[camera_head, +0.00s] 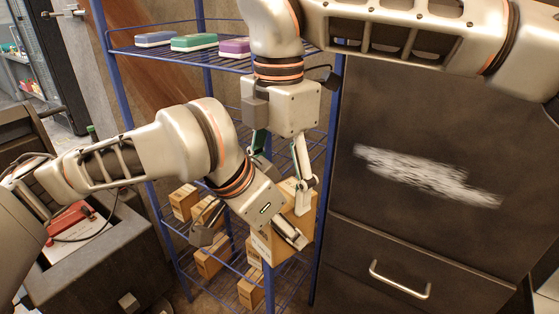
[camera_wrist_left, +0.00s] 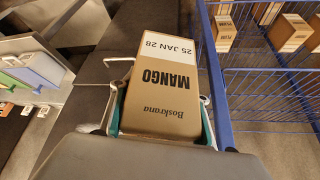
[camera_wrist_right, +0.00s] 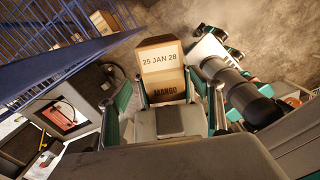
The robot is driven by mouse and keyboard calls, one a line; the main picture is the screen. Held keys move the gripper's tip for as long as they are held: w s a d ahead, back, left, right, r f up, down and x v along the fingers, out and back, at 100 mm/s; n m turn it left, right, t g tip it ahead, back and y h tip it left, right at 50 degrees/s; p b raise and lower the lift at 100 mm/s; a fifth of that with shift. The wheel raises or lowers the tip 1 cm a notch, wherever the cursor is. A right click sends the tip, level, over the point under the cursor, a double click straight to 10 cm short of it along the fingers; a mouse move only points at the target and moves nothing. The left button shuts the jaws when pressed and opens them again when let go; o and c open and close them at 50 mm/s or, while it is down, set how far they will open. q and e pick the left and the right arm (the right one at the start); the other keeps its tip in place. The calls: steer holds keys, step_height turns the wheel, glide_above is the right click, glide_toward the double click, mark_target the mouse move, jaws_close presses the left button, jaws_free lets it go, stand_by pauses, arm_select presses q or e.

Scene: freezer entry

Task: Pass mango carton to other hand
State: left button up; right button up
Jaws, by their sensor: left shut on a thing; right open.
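The mango carton (camera_head: 307,222) is a brown box with a white date label. My left gripper (camera_head: 254,238) is shut on it in front of the blue rack. In the left wrist view the carton (camera_wrist_left: 160,100) sits between the left fingers, with its MANGO print showing. My right gripper (camera_head: 281,172) comes down from above and is open at the carton. In the right wrist view the carton's labelled end (camera_wrist_right: 161,62) lies between the spread right fingers. I cannot tell whether they touch it. The arms hide part of the carton in the head view.
A blue wire rack (camera_head: 207,85) stands behind the grippers, with several brown cartons (camera_head: 184,202) on its lower shelves. Blue, green and purple packs (camera_head: 194,42) lie on its upper shelf. A dark cabinet (camera_head: 430,130) with a drawer handle stands close on the right.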

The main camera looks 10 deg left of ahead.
steer(key=shift+f, duration=0.5)
steer(key=c, duration=1.6)
arm_select(q)
steer(key=o, duration=1.6)
steer(key=shift+s+d, duration=0.1)
arm_select(e)
steer(key=shift+r, duration=0.1)
arm_select(q)
steer(key=shift+r, duration=0.1)
arm_select(e)
steer(key=shift+a, duration=0.1)
